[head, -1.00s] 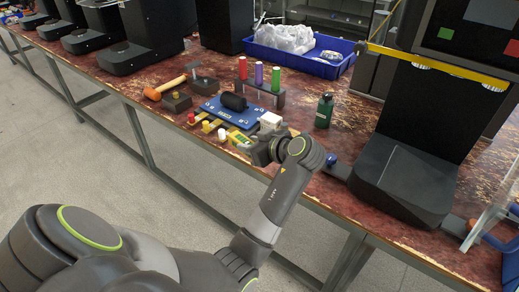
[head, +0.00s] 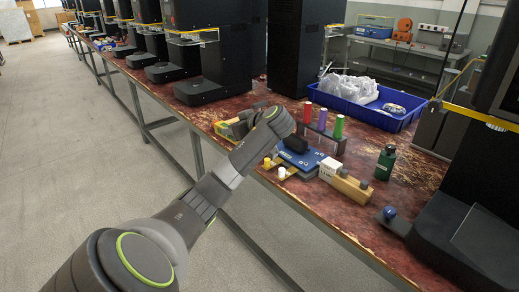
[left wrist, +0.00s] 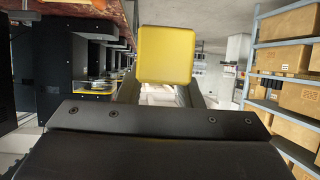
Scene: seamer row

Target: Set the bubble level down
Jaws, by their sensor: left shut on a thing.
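My left gripper (head: 240,122) is shut on the bubble level (head: 225,128), a yellow bar with a green part. It is at the near edge of the worn red-brown table (head: 375,225), left of the blue plate. I cannot tell whether the level touches the table. In the left wrist view, the yellow end of the level (left wrist: 165,55) shows squarely between the fingers. My forearm and wrist hide part of the tabletop behind them. My right gripper is not in view.
Right of my gripper are a blue plate (head: 301,160) with a black roll (head: 297,144), a rack (head: 322,134) of coloured cylinders, a wooden block (head: 352,188) with dark knobs and a green bottle (head: 385,162). A blue bin (head: 388,118) stands behind. Black machines (head: 212,60) line the table.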

